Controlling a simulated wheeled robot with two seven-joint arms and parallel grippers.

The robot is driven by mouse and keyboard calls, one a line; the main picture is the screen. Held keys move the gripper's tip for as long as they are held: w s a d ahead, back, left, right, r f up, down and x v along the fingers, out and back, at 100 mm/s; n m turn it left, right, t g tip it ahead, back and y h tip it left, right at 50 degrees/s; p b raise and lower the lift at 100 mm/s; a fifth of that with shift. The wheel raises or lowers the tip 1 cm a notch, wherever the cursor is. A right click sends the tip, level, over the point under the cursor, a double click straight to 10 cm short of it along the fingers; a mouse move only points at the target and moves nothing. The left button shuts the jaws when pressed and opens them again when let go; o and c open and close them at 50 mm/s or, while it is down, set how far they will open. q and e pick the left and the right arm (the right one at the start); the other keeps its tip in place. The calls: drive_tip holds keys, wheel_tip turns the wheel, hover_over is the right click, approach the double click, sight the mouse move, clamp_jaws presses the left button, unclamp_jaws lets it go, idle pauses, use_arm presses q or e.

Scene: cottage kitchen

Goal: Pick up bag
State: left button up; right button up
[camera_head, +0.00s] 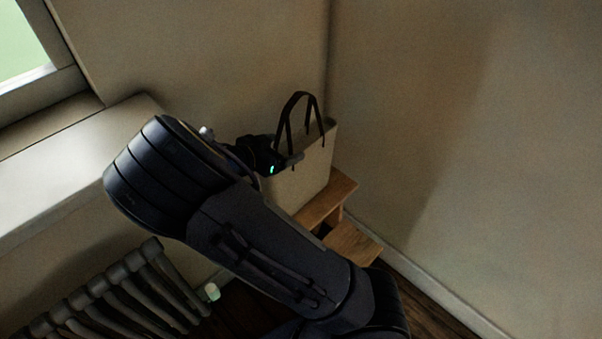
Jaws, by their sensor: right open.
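A beige tote bag (312,170) with two dark looped handles stands upright in the corner of the room, on a small wooden step stool (345,194). My right gripper (291,160) is open and lies across the upper left part of the bag in the picture, just below the handles. Whether it touches the bag or a handle, I cannot tell. My right arm covers the bag's lower left part and some of the stool. My left gripper is not in view.
A window sill (60,165) runs along the left wall, and a dark radiator (125,295) stands below it. The right wall (500,130) is bare. A strip of dark wooden floor (425,310) shows at the lower right.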

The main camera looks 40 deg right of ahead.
sight(293, 144)
drive_tip(key=x, duration=0.4)
drive_tip(key=shift+d+f, duration=0.1)
drive_tip(key=shift+d, duration=0.2)
drive_tip(key=shift+c, duration=0.2)
drive_tip(key=c, duration=1.5)
